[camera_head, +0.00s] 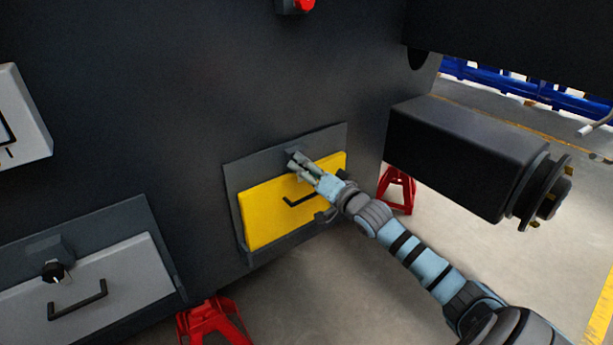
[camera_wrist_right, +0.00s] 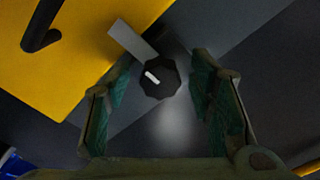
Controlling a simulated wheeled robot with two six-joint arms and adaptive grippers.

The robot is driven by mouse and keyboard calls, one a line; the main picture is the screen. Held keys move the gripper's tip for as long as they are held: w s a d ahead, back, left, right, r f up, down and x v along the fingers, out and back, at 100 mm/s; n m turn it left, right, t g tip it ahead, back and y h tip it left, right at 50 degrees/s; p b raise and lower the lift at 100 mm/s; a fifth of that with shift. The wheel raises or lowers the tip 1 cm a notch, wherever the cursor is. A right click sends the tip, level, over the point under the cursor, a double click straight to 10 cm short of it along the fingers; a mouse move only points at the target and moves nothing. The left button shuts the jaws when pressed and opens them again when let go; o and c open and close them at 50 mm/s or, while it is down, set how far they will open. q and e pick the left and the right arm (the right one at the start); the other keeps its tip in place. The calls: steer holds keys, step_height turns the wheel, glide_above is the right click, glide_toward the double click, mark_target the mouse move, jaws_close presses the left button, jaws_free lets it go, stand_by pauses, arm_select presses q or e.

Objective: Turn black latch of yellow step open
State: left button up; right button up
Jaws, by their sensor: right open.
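The yellow step (camera_head: 262,213) is a yellow panel with a black handle (camera_head: 300,200), set in a dark grey frame on the chassis wall. Its black latch (camera_wrist_right: 160,78) is a round knob with a white mark, seen in the right wrist view beside the yellow panel (camera_wrist_right: 90,50) and a small grey tab (camera_wrist_right: 133,40). My right gripper (camera_head: 297,163) is at the top edge of the step, over the latch, and hides it in the head view. In the right wrist view the open fingers (camera_wrist_right: 165,90) stand on either side of the knob, with gaps visible. My left gripper is not in view.
A light grey step (camera_head: 90,285) with a black knob (camera_head: 54,272) and handle is at lower left. Red stands (camera_head: 397,188) are on the floor. A black axle housing (camera_head: 455,155) juts out right of the step, above my right arm.

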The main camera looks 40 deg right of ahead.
steer(key=shift+c, duration=0.6)
steer(key=c, duration=1)
steer(key=shift+a, duration=0.1)
steer(key=shift+c, duration=0.2)
